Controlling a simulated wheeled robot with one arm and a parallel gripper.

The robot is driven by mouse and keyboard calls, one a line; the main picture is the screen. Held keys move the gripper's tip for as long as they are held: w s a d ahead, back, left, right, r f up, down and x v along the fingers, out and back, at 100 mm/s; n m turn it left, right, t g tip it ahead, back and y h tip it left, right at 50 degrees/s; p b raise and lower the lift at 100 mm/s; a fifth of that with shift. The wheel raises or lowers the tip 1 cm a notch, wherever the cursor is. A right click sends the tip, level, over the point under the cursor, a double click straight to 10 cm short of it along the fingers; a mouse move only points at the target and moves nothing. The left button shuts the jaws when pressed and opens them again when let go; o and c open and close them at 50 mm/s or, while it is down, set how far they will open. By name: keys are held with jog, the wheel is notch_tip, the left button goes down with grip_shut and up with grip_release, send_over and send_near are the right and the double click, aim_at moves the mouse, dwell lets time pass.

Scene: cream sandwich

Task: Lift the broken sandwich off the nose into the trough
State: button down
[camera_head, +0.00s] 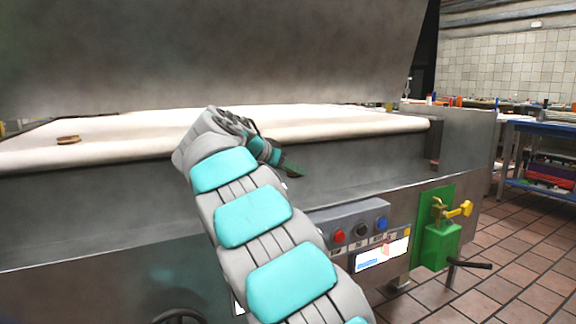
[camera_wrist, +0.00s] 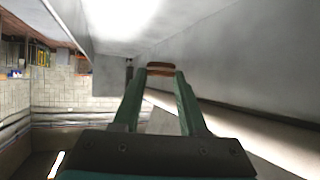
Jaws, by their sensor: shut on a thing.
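My gripper (camera_head: 292,169) is in front of the pale belt's (camera_head: 330,128) rounded front edge, the nose, over the grey metal trough area (camera_head: 350,158). In the wrist view its two green fingers (camera_wrist: 160,72) are shut on a brown sandwich (camera_wrist: 160,66) with a lighter middle, held across the fingertips. I cannot tell from this angle whether it is broken. The held sandwich is not clear in the head view. Another brown sandwich (camera_head: 68,139) lies on the belt at the far left, near the nose.
A steel hood (camera_head: 200,50) overhangs the belt. Below the trough are a control box with buttons (camera_head: 361,230) and a green box with a yellow handle (camera_head: 437,232). A blue-edged table (camera_head: 545,128) stands at the right. Tiled floor (camera_head: 530,250) is open at lower right.

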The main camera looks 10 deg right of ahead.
jog(key=shift+f+b, duration=1.35)
jog(key=shift+f, duration=1.65)
jog(key=shift+c, duration=1.8)
grip_release()
jog(key=shift+s+r, duration=0.1)
jog(key=v, duration=0.7)
jog(key=shift+s+a, duration=0.25)
jog(key=shift+s+r, duration=0.1)
